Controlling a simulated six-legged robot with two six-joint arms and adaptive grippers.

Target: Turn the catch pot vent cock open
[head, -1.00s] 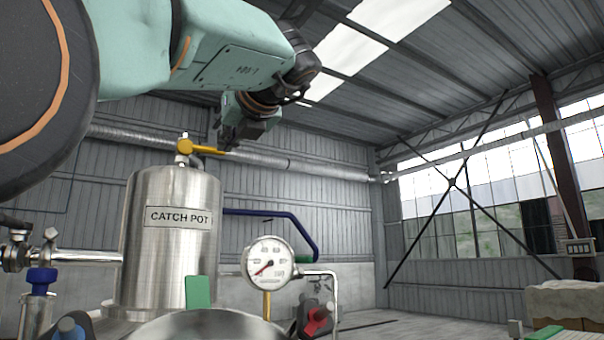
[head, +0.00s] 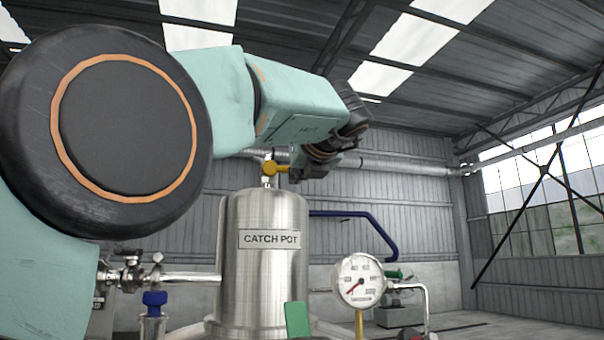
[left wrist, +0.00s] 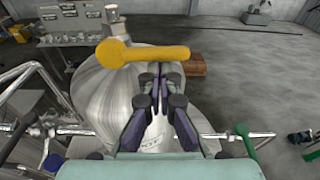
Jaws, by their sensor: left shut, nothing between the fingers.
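The catch pot (head: 240,285) is a steel cylinder with a "CATCH POT" label; its domed top shows in the left wrist view (left wrist: 88,88). On top is the vent cock, with a yellow handle (head: 271,168) pointing right in the head view. In the left wrist view the handle (left wrist: 150,54) lies crosswise, its round hub at left. My left gripper (head: 318,168) is at the handle's free end, partly hiding it. In the left wrist view its fingers (left wrist: 159,72) are together and empty, their tips just below the handle; contact cannot be told. My right gripper is out of view.
A pressure gauge (head: 359,281) stands right of the pot, and a dark blue pipe (head: 358,217) runs behind it. A steel pipe with a blue-handled valve (head: 154,300) is at left.

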